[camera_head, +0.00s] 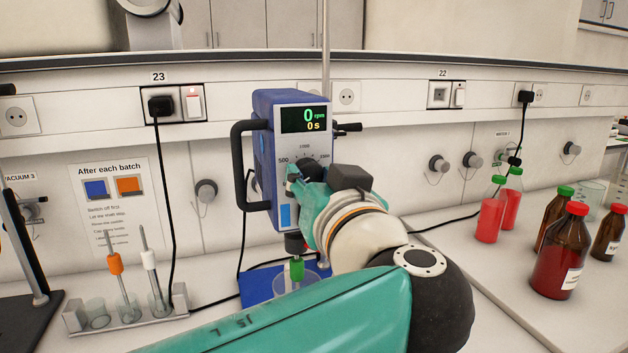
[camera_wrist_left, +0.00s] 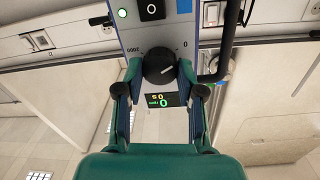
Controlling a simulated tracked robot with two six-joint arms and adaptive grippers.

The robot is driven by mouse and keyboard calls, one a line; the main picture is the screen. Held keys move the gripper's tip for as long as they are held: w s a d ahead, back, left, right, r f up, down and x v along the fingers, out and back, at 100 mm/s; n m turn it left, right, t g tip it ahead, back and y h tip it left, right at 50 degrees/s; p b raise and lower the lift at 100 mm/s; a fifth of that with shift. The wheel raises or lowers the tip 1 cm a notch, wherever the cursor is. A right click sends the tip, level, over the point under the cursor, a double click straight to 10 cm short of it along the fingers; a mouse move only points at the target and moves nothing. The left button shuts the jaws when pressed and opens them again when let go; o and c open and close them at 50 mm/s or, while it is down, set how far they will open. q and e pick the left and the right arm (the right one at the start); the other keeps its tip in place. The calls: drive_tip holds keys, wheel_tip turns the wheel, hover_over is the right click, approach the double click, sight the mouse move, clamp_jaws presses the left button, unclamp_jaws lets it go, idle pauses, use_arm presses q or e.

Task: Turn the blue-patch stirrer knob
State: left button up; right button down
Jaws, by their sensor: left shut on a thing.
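The stirrer (camera_head: 263,150) is a blue box on a rod, with a pale front panel and a light blue patch (camera_head: 285,216) low on it. Its display (camera_head: 304,119) reads 0 rpm and 0 s. The dark round knob (camera_wrist_left: 158,67) sits on the panel inside a printed scale; in the left wrist view the panel appears upside down. My left gripper (camera_head: 306,172) is shut on the knob, one finger on each side. In the head view the gripper and wrist hide much of the knob and lower panel. My right gripper is not in view.
A black handle (camera_head: 240,165) juts from the stirrer's left side. A glass beaker (camera_head: 306,288) stands below it. Bottles with red contents (camera_head: 559,255) stand at right. A black cable (camera_head: 163,200) hangs from socket 23.

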use_arm(q)
drive_tip(key=shift+m, duration=0.4)
drive_tip(key=shift+m+b, duration=0.35)
drive_tip(key=shift+m, duration=0.55)
drive_tip(key=m, duration=0.3)
drive_tip(key=shift+d+m, duration=0.1)
drive_tip(key=shift+m, duration=0.2)
drive_tip(key=m+p, duration=0.1)
drive_tip(key=m, duration=0.4)
drive_tip(key=shift+g, duration=0.3)
drive_tip(key=shift+m, duration=0.3)
drive_tip(key=o, duration=1.1)
drive_tip(key=shift+d, duration=0.15)
drive_tip(key=shift+o, duration=0.2)
drive_tip(key=shift+s, duration=0.1)
